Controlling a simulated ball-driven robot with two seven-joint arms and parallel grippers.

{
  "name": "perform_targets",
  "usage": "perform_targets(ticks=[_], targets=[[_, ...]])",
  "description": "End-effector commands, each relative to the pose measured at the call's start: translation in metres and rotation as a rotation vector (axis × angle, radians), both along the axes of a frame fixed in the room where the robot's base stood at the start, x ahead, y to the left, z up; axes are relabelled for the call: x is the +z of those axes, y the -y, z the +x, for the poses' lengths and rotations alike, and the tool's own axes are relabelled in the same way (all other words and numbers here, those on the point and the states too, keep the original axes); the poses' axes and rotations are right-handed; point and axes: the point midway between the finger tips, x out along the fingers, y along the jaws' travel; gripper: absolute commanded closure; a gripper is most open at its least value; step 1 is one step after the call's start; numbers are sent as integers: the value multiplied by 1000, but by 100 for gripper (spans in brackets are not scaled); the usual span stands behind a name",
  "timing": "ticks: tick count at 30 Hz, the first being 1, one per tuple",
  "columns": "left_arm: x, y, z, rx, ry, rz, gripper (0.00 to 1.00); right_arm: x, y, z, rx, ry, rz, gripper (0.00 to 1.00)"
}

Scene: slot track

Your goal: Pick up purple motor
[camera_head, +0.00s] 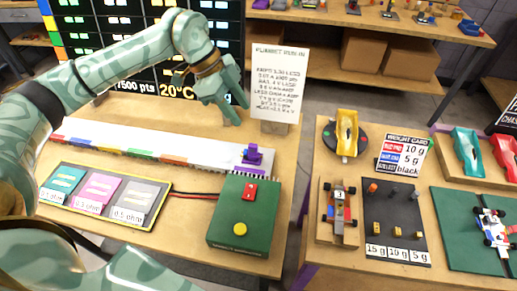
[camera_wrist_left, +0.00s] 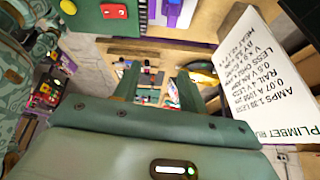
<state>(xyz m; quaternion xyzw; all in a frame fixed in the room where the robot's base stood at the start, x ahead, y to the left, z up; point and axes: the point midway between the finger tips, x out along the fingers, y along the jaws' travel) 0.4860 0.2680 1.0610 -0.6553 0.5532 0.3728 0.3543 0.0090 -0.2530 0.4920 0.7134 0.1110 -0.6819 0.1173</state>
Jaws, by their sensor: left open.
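The purple motor (camera_head: 253,155) sits at the right end of the long white track (camera_head: 190,148), behind the green control box. It also shows at the top edge of the left wrist view (camera_wrist_left: 174,12), partly cut off by the frame. My left gripper (camera_head: 239,107) is open and empty, up behind the motor and the track, near the instruction sign. In the left wrist view its two fingers (camera_wrist_left: 157,78) are apart with nothing between them. My right gripper is not in view.
A green box (camera_head: 232,222) with a red switch and yellow button stands in front of the track. A white text sign (camera_head: 277,88) stands close to the left gripper. Resistor tiles (camera_head: 103,194) lie left. A side table with cars (camera_head: 340,213) is right, across a gap.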

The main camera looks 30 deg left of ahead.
Motion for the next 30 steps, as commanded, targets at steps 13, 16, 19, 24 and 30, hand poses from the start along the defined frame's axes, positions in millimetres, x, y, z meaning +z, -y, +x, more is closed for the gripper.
perform_targets(ticks=[13,16,19,24,30], targets=[[-69,-2,5,119,-79,88,58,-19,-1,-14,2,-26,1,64],[-85,5,8,120,-76,87,58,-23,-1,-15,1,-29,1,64],[-95,9,9,119,-75,87,58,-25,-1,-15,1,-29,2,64],[-104,12,11,119,-73,86,58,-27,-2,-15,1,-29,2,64],[-136,15,18,118,-75,87,58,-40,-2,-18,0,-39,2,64]])
